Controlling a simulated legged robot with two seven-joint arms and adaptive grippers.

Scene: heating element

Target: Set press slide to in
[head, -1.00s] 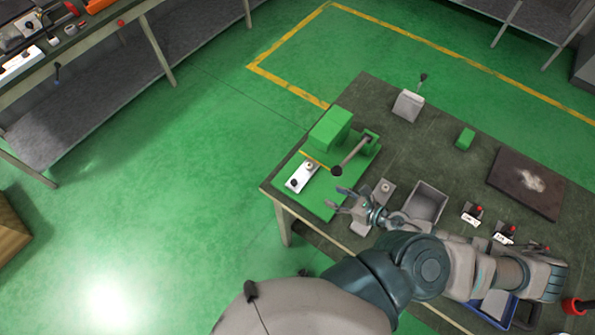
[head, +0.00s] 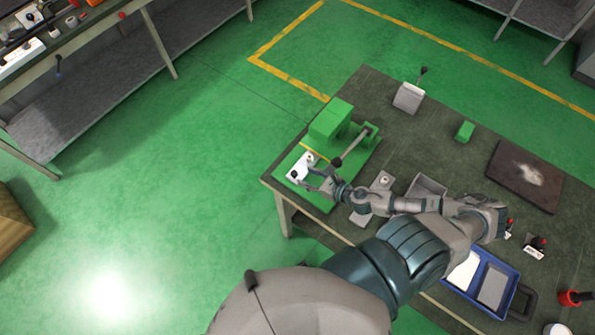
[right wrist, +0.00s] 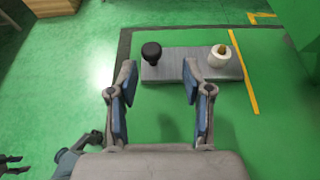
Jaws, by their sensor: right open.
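The green press (head: 331,120) stands on the left corner of the workbench, with a lever (head: 353,146) ending in a dark knob. Its slide (head: 302,163) is a light metal plate sticking out at the press's left; it also shows in the right wrist view (right wrist: 185,66). The slide carries a black knob (right wrist: 151,52) and a pale cup (right wrist: 219,57). My right gripper (head: 316,180) is open at the slide's near side. My left gripper (right wrist: 12,163) seems partly visible at the lower left.
A blue tray (head: 480,280) is at the near edge.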

